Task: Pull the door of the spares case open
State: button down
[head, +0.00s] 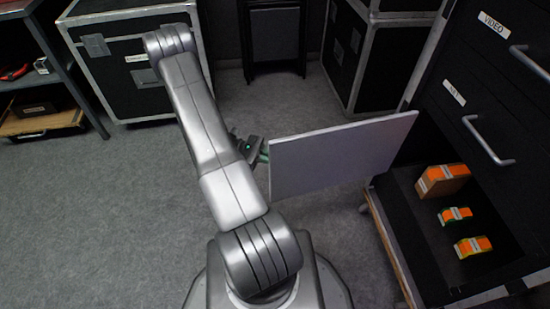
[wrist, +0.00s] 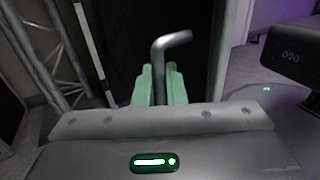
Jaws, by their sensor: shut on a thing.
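The door (head: 340,155) of the spares case is a flat pale grey panel. In the head view it stands swung out from the case (head: 395,245), with its right end near the case front. The compartment behind it is uncovered. My gripper (head: 262,150) is at the door's left end, partly hidden behind the panel. In the wrist view its green fingers (wrist: 160,88) are shut on a grey bent bar handle (wrist: 172,42), in front of a dark surface. The handle is not visible in the head view.
Orange-labelled boxes (head: 443,180) lie inside the compartment. Drawers with bar handles (head: 487,140) sit above it. Black flight cases (head: 130,60) stand at the back, and a shelf unit (head: 40,85) stands at the left. The grey floor (head: 100,220) left of my arm is clear.

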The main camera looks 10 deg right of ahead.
dwell(0.3)
jog(key=c, duration=1.6)
grip_release()
jog(key=shift+d, duration=0.15)
jog(key=p+v, duration=0.1)
jog(key=v, duration=1.2)
jog(key=shift+w+a+p, duration=0.2)
jog(key=shift+a+p, duration=0.1)
jog(key=shift+a, duration=0.1)
jog(key=b+x, duration=0.1)
jog(key=x, duration=1.2)
jog(key=shift+s+d+b, duration=0.2)
jog(key=shift+d+b, duration=0.1)
jog(key=shift+d, duration=0.05)
jog(key=shift+s, duration=0.1)
jog(key=shift+a, duration=0.1)
